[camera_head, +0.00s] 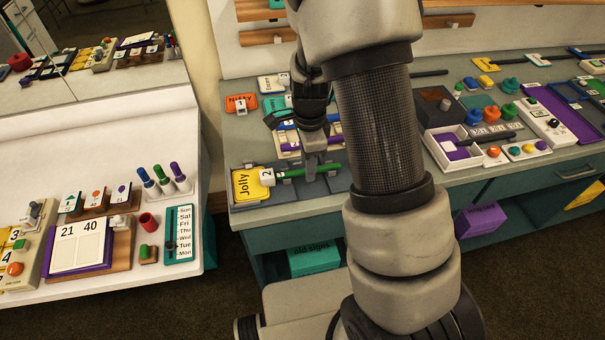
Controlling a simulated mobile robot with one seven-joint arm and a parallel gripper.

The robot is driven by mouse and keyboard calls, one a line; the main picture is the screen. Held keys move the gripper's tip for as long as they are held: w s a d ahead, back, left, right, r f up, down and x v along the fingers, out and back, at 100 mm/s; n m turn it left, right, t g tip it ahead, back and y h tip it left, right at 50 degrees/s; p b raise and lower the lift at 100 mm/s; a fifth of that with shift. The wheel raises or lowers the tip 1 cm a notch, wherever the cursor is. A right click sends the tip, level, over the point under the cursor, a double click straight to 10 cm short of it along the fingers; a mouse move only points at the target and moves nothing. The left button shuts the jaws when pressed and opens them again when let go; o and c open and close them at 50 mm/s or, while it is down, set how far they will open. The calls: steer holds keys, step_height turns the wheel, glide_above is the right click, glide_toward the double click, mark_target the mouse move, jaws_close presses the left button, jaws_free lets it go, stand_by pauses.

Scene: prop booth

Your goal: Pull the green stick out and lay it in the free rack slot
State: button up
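The green stick (330,168) lies level at the near left corner of the right-hand bench. Its left end meets a white tag marked 2 (267,176) at the edge of a yellow "Jolly" sign (244,184). My gripper (312,172) points down over the middle of the stick, and its fingers hide part of it. I cannot tell whether they are closed on it. A grey holder (338,181) is under the stick's right part. Behind it, a purple stick (328,142) lies in a pale rack, partly hidden by my gripper. I cannot make out a free rack slot.
An orange sign (241,104) and other signs lie behind my gripper. My arm hides the bench's middle. A white open box (452,151) and a purple tray (562,115) stand to the right. A separate white table (120,150) is on the left, across a gap.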

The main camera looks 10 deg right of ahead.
jaws_close()
steer(key=shift+d, duration=0.2)
steer(key=shift+d, duration=1.1)
steer(key=shift+r, duration=0.2)
steer(key=shift+r+p, duration=2.75)
steer(key=shift+r, duration=0.6)
